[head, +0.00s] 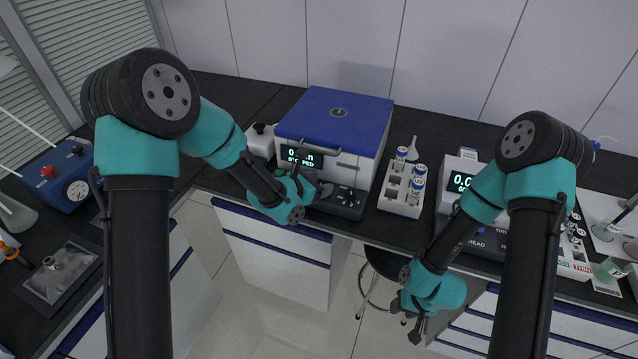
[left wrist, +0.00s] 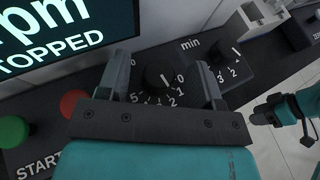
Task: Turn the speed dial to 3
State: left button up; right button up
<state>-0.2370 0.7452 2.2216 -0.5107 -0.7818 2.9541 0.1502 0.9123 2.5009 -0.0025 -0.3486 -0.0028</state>
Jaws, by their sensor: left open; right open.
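The machine with the blue lid (head: 338,115) stands at the back centre, its display (head: 303,157) reading rpm and STOPPED. In the left wrist view, a round black dial (left wrist: 160,76) with a short white mark and numbers including 0, 1, 2 and 5 sits on the dark front panel. My left gripper (head: 318,190) is open at that panel, its fingers (left wrist: 163,80) on either side of this dial with gaps. Its name and some numbers are hidden. A second dial (left wrist: 228,50) lies to the right, near the word min. My right gripper (head: 416,322) is open and empty, low in front of the bench.
A red button (left wrist: 73,102) and a green START button (left wrist: 13,131) lie left of the dial. A white rack with vials (head: 402,190) stands right of the machine. Another device with a display (head: 458,182) is further right. A blue box with a gauge (head: 62,175) stands left.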

pick_arm(q)
jog(key=v, duration=1.7)
jog(key=shift+a, duration=0.25)
jog(key=shift+s, duration=0.1)
jog(key=m, duration=3.6)
jog(key=x, duration=1.7)
jog(key=shift+d, duration=0.25)
